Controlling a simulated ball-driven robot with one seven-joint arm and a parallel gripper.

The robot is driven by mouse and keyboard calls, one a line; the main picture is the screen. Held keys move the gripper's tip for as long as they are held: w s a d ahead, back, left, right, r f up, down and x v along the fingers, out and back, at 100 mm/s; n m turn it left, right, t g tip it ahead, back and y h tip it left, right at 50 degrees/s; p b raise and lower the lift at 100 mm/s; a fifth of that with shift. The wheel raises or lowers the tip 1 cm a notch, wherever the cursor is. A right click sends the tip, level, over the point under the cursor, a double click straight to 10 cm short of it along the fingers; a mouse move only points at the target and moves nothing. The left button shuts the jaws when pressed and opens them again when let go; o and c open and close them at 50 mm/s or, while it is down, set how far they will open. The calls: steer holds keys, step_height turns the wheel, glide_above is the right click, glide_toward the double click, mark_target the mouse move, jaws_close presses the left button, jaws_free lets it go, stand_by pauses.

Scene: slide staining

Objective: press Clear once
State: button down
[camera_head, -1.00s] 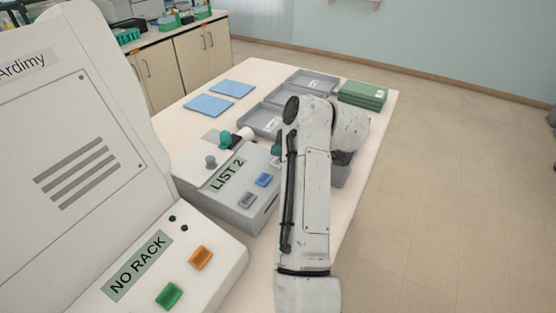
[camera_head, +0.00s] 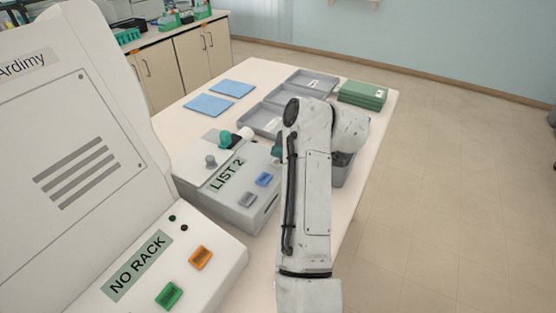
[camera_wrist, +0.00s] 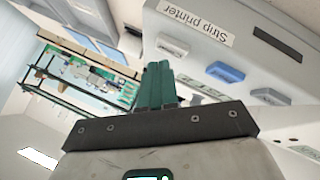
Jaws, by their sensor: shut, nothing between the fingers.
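The strip printer (camera_head: 222,190) is a grey box with a "LIST 2" display (camera_head: 226,175), a blue button (camera_head: 264,179) and a grey button (camera_head: 247,200). Lettering on the buttons is too small to read, so I cannot tell which is Clear. In the wrist view the printer (camera_wrist: 200,22) appears turned, with its "Strip printer" label, the blue button (camera_wrist: 225,72) and pale buttons on either side. My gripper (camera_wrist: 158,66) shows teal fingers, shut and empty, beside the printer and apparently apart from its buttons. In the head view my arm hides most of the gripper.
A large white machine (camera_head: 75,130) with a "NO RACK" display, a green button (camera_head: 169,295) and an orange button (camera_head: 200,257) stands at left. Grey trays (camera_head: 312,80), blue mats (camera_head: 232,88) and green boxes (camera_head: 362,95) lie farther back. A grey bin (camera_head: 342,174) is behind my arm.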

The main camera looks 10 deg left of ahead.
steer(key=shift+f, duration=0.55)
stand_by(0.6)
steer(key=shift+r, duration=0.1)
steer(key=shift+r+p, duration=0.5)
steer(key=shift+r, duration=0.15)
steer(key=shift+r+p, duration=1.95)
steer(key=shift+r, duration=0.6)
